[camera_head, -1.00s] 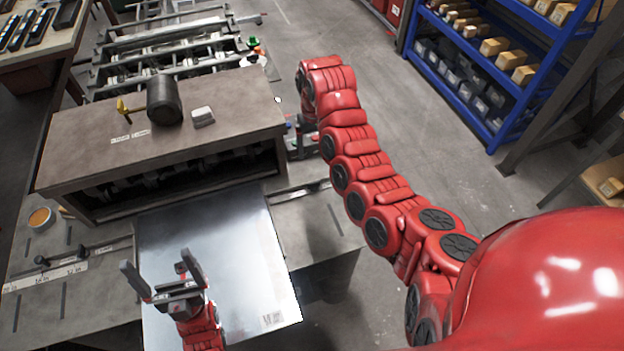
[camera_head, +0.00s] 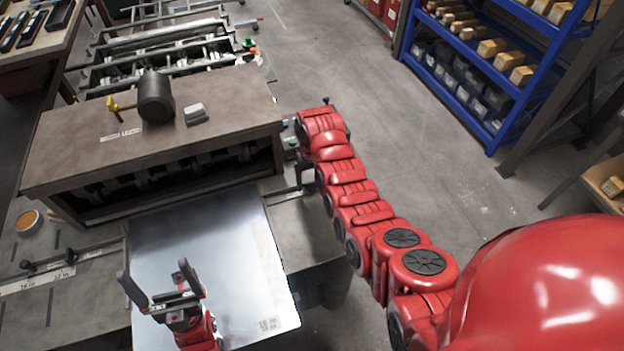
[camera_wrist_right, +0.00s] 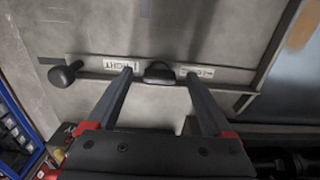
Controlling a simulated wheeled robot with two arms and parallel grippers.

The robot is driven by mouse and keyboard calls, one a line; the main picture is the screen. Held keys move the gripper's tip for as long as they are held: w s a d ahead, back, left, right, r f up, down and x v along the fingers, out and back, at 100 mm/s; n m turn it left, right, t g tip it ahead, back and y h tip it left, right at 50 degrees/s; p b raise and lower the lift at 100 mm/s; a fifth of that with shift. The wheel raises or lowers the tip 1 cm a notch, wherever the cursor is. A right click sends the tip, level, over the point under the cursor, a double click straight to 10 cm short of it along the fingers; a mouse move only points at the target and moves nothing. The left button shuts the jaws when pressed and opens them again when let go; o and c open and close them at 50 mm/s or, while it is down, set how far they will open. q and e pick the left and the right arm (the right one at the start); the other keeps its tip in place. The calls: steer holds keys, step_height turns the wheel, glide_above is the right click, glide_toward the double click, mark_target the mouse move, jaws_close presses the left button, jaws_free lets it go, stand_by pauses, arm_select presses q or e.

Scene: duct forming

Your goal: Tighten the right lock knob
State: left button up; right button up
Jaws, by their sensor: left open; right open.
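In the right wrist view a dark bar runs across a grey metal surface. A black knob (camera_wrist_right: 160,73) sits at its middle and a black ball-ended handle (camera_wrist_right: 64,75) at its left. A "TIGHT" label (camera_wrist_right: 117,63) and a second, unreadable label (camera_wrist_right: 197,72) flank the middle knob. My right gripper (camera_wrist_right: 159,74) is open, with its fingertips on either side of the middle knob. I cannot tell whether they touch it. In the head view this gripper and the knob are hidden by my arm. My left gripper (camera_head: 155,273) is open and empty above the sheet metal.
A shiny metal sheet (camera_head: 220,240) lies on the machine's front table. A raised grey bench (camera_head: 75,155) behind it carries a black mallet (camera_head: 154,97) and a small light block (camera_head: 195,113). A blue shelf (camera_head: 480,75) stands back right. The floor between is clear.

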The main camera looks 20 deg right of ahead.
steer(key=shift+f, duration=0.3)
jaws_close()
steer(key=shift+f+m+b, duration=0.3)
steer(key=shift+m+b, duration=0.2)
steer(key=shift+b, duration=0.55)
steer(key=shift+r, duration=0.15)
steer(key=shift+r+m, duration=0.15)
steer(key=shift+m, duration=0.15)
jaws_free()
